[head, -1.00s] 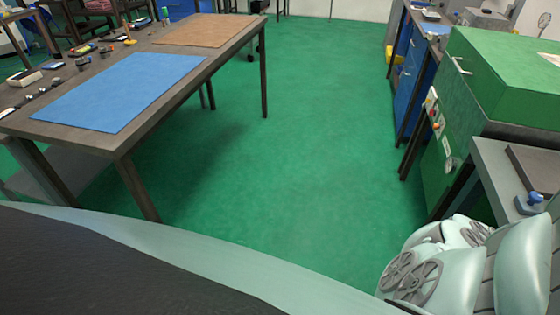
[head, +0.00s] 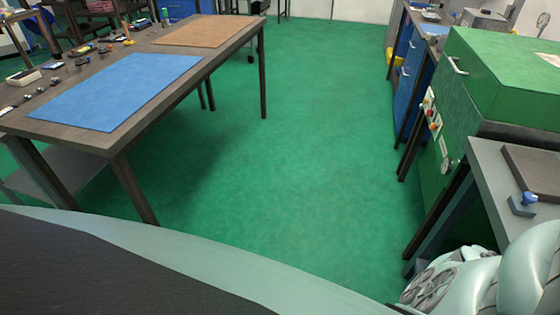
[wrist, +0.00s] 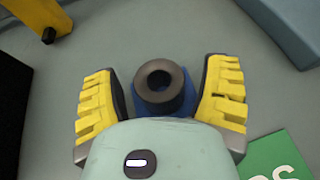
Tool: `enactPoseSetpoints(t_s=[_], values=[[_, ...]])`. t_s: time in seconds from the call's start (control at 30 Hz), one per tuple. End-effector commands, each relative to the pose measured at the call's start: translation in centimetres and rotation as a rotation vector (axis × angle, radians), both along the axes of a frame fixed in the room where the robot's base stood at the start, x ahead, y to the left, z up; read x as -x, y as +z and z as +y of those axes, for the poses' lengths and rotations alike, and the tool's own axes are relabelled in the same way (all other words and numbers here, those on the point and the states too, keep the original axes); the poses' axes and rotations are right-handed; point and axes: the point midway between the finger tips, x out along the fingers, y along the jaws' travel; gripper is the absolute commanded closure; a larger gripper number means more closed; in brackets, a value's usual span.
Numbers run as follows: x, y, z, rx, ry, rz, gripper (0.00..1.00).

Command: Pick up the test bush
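The test bush appears to be the dark grey ring with a round hole (wrist: 160,99) in the middle of the wrist view. It sits on or in front of a blue piece (wrist: 188,99); how the two meet is partly hidden. My gripper (wrist: 161,72) is open, with one yellow-padded finger on each side of the ring and a visible gap on both sides. My gripper's palm covers the lower part of the blue piece. Neither the ring nor my gripper's fingers can be made out in the head view.
A grey surface (wrist: 110,40) surrounds the ring. A yellow part with a black knob (wrist: 45,30), a blue-grey block (wrist: 290,25) and a green card (wrist: 280,158) lie around it. In the head view, a green machine (head: 510,85) stands right and a workbench (head: 130,135) left, with clear green floor between.

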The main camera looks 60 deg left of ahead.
Motion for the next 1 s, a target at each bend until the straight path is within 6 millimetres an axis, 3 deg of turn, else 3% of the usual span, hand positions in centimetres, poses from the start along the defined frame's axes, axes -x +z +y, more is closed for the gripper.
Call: enactPoseSetpoints(t_s=[0.07,0.67,1.0], values=[[0.02,0.01,-0.01,0.000,-0.001,0.000,0.35],[-0.03,-0.01,0.03,0.000,0.001,0.000,0.97],[-0.07,0.22,0.17,-0.001,0.002,0.001,1.00]])
